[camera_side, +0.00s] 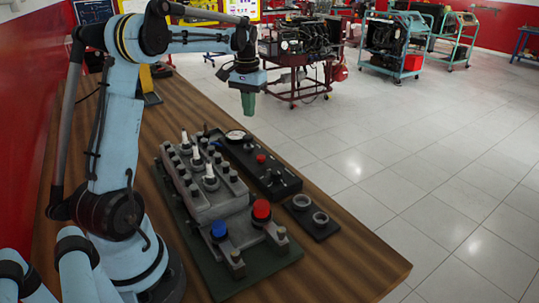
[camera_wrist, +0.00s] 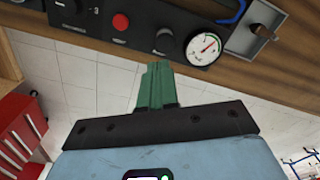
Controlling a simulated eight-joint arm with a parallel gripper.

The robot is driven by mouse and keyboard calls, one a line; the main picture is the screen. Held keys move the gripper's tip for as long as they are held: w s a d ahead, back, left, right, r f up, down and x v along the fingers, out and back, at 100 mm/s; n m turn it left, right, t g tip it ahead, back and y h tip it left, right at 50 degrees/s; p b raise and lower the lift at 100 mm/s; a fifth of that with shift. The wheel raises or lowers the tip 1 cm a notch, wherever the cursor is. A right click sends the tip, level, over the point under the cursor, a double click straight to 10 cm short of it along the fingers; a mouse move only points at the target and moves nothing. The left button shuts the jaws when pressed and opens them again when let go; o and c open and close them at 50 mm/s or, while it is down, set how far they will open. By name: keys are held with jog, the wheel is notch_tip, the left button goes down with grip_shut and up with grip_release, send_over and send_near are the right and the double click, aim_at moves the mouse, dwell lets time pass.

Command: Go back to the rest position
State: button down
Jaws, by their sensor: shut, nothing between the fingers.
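My gripper (camera_side: 248,104) has green fingers and hangs in the air in the side view, above and beyond the far right edge of the wooden table. It also shows in the wrist view (camera_wrist: 157,66), with its green fingers together and nothing held. The grey engine block (camera_side: 215,205) sits on a dark green base on the table, well below and in front of the gripper. A black control panel (camera_side: 262,172) lies beside the block along the table's right edge. Part of this panel shows at the top of the wrist view (camera_wrist: 135,36), with a red button and a round gauge.
The wooden table (camera_side: 330,265) carries the block, with a red knob (camera_side: 261,209), a blue knob (camera_side: 219,229) and a small plate with two rings (camera_side: 311,216). Engine trolleys (camera_side: 303,50) stand behind on the tiled floor. The air around the gripper looks clear.

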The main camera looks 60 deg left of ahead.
jog(key=s+d+m+t, duration=0.3)
jog(key=s+d, duration=0.2)
jog(key=d, duration=0.8)
jog(key=s+d+f+m+t, duration=0.1)
jog(key=s+d+t, duration=0.3)
jog(key=d, duration=1)
jog(key=shift+s+d+m, duration=0.3)
jog(key=shift+s+m, duration=0.25)
jog(key=shift+m, duration=0.35)
